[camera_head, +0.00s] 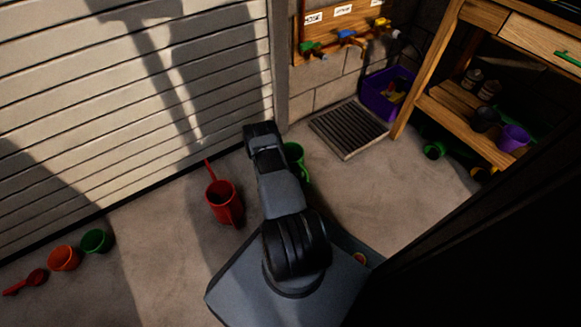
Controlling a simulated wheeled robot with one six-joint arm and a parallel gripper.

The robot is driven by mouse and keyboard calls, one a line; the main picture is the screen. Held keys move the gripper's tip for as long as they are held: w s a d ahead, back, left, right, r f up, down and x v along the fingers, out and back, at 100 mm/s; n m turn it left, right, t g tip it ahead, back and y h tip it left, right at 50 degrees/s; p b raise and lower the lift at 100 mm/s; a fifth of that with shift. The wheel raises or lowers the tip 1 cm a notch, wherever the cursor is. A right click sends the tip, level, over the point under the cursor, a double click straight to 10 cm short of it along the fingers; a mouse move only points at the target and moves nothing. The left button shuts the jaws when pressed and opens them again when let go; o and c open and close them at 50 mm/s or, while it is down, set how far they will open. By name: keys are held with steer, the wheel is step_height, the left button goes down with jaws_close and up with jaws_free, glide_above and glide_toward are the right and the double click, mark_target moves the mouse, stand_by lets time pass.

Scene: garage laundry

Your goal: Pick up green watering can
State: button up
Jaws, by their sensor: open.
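A green thing (295,152), which looks like the green watering can, stands on the concrete floor just right of my arm. My arm covers its left part, so its full shape, spout and handle cannot be made out. My arm reaches up the picture from my base, and its dark far end is left of and beyond the green thing. My gripper's fingers do not show; the arm hides them or they are out of sight.
A red watering can (222,202) stands left of my arm. A green pot (97,241), an orange pot (64,258) and a red scoop (28,281) lie far left. A floor grate (347,128), a purple crate (386,94) and a wooden workbench (468,128) are right.

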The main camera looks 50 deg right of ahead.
mark_target(307, 178)
steer(key=shift+b+x, duration=0.5)
steer(key=shift+x, duration=1.15)
steer(key=shift+c, duration=0.3)
